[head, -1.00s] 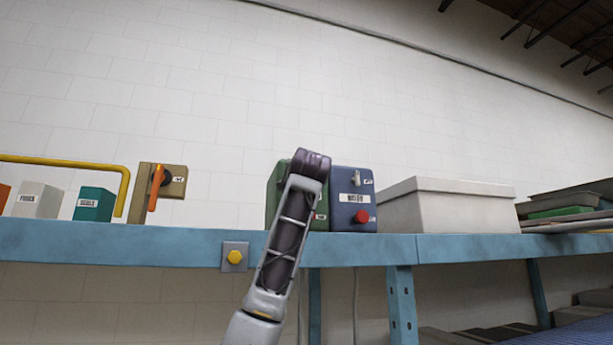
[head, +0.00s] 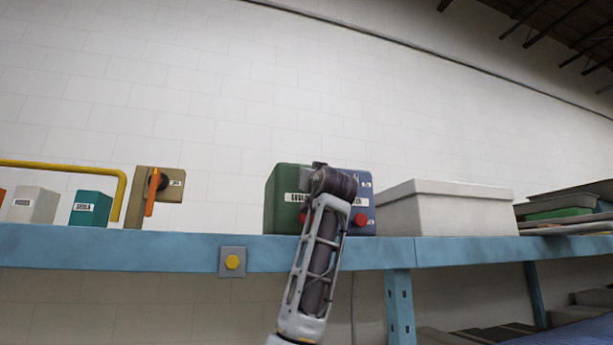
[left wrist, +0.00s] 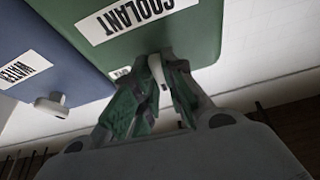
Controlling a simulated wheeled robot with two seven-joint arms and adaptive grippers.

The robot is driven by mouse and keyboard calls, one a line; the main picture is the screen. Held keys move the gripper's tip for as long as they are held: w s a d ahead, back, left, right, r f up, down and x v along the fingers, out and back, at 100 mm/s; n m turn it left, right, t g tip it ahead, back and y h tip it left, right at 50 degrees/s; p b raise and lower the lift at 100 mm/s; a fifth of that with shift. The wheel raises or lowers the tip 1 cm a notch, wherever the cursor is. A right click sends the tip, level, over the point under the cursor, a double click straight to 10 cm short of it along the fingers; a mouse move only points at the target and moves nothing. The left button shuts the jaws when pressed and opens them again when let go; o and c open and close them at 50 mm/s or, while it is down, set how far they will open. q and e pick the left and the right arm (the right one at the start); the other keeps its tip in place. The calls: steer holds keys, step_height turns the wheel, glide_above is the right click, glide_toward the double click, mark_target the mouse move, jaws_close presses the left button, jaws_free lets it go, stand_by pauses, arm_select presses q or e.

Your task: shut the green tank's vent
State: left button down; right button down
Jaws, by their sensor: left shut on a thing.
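The green tank (head: 283,198) stands on the blue shelf, its label partly behind my left arm. In the left wrist view, which is turned about, the green tank (left wrist: 185,40) shows a COOLANT label. Its vent (left wrist: 156,68) is a small pale lever on the tank's face. My left gripper (left wrist: 157,90), with green finger pads, is shut on the vent lever, one finger on each side. In the head view my wrist hides the vent and fingers. Whether the vent is open or shut I cannot tell. My right gripper is not in view.
A blue tank (head: 366,187) with a WATER label and its own pale lever (left wrist: 50,106) stands close beside the green one. Red knobs sit low on both tanks. A white box (head: 450,208) is to the right; a tan box with an orange handle (head: 152,192) is to the left.

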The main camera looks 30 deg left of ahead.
arm_select(q)
steer(key=shift+n+g+y, duration=0.3)
steer(key=shift+n, duration=0.4)
steer(key=c, duration=1.5)
jaws_free()
steer(key=shift+w, duration=0.1)
steer(key=shift+v, duration=6)
steer(key=shift+f, duration=0.1)
